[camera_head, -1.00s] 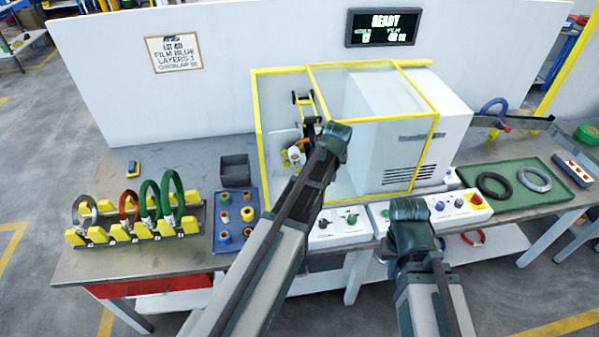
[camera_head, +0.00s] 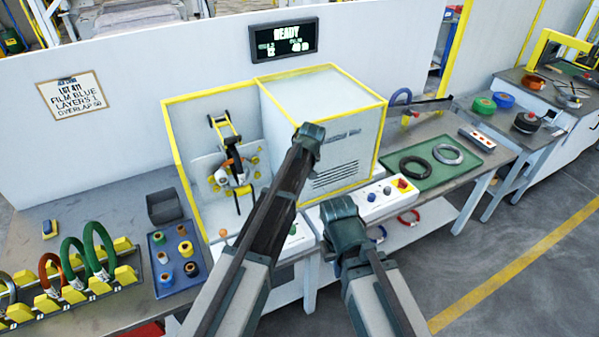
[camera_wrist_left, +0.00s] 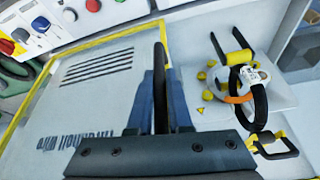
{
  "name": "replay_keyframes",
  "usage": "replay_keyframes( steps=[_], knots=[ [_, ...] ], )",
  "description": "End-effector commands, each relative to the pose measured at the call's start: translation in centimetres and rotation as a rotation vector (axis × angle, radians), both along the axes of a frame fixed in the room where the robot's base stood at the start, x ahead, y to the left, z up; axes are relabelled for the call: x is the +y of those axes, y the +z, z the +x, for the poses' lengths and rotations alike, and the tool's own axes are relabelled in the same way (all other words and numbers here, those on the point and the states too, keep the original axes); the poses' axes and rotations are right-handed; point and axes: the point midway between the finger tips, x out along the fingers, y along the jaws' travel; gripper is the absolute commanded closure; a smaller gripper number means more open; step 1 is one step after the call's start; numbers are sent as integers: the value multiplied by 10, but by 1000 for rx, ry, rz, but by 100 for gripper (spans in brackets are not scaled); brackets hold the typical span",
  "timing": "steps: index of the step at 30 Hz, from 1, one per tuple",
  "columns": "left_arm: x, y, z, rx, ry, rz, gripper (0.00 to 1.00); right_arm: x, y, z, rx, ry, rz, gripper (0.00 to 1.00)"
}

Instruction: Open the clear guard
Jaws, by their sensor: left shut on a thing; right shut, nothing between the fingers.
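The clear guard (camera_head: 362,93) has a yellow frame and sits at the right over the machine's white housing (camera_head: 310,95). The winding head (camera_head: 228,165), with its black arm and orange and yellow parts, is uncovered to the left. My left gripper (camera_wrist_left: 165,90) is shut on a dark upright bar, apparently the guard's handle, in the left wrist view. In the head view its wrist covers the fingers, in front of the housing. My right gripper (camera_head: 340,210) is shut and empty in front of the control panel; its fingers are mostly hidden.
A control panel (camera_head: 375,200) with buttons runs along the machine's front. A green tray (camera_head: 425,177) with dark and grey coils lies right. A blue tray (camera_head: 165,240) of film rolls and a coil rack (camera_head: 75,300) stand left. A READY display (camera_head: 284,40) hangs behind.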

Motion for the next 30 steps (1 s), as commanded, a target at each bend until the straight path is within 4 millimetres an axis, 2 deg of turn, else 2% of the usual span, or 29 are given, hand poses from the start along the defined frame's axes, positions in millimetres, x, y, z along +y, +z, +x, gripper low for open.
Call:
replay_keyframes(
  steps=[5, 6, 10, 11, 23, 30],
  knots=[
    [0, 0, 0, 0, 0, -1, 100, 0, 0, 0, 0, 0, 0, 100],
    [0, 0, 0, 0, 0, -1, 79, 0, 0, 0, 0, 0, 0, 100],
    [0, 0, 0, 0, 0, -1, 56, 0, 0, 0, 0, 0, 0, 100],
    [0, 0, 0, 0, 0, -1, 53, 0, 0, 0, 0, 0, 0, 100],
    [0, 3, -1, 0, 0, 0, 53, 0, 3, 0, 0, 0, 0, 100],
    [-2, 22, -8, 0, 0, 0, 53, 0, 22, 0, 0, -4, 1, 100]
  ],
)
